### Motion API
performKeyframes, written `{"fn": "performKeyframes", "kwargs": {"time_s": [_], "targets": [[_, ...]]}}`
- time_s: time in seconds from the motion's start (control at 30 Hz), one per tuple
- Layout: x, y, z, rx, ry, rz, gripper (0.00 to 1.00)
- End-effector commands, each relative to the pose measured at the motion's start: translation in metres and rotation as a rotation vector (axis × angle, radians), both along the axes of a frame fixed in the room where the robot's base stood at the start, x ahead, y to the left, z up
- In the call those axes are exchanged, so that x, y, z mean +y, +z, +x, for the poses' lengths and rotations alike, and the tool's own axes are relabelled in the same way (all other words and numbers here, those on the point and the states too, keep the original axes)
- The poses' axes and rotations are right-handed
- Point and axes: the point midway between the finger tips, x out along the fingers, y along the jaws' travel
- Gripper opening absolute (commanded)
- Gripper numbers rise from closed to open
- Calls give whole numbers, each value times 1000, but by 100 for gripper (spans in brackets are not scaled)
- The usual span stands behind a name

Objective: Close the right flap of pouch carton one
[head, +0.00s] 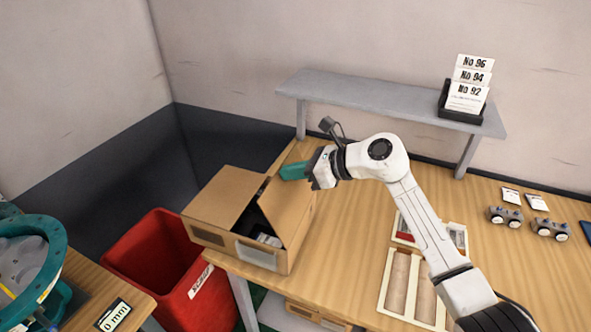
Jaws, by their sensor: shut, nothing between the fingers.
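An open brown carton (216,238) stands at the left end of the wooden workbench. Its left flap (225,197) lies flat over the top. Its right flap (288,208) is raised and tilted, with a dark opening beside it; pale contents (268,240) show inside. My gripper (286,172) has teal fingers and is shut and empty. It is just behind and above the upper end of the right flap. I cannot tell whether the fingers touch the flap.
A grey shelf (375,98) stands behind my arm, with a black card holder (460,112) on it. A red bin (165,270) is below the carton on the left. A wooden tray (412,290) lies right of the carton, with bare bench between.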

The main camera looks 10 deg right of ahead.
Motion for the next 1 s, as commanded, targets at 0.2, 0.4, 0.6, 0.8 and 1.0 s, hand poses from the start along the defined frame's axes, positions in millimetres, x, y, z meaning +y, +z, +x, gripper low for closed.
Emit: {"fn": "performKeyframes", "kwargs": {"time_s": [0.2,0.4,0.6,0.8,1.0], "targets": [[15,1,11,69,1,-114,0],[34,-10,23,164,1,-268,0],[51,-28,34,268,0,-428,0],[62,-53,41,343,-2,-531,0],[72,-70,47,340,-2,-526,0]]}}
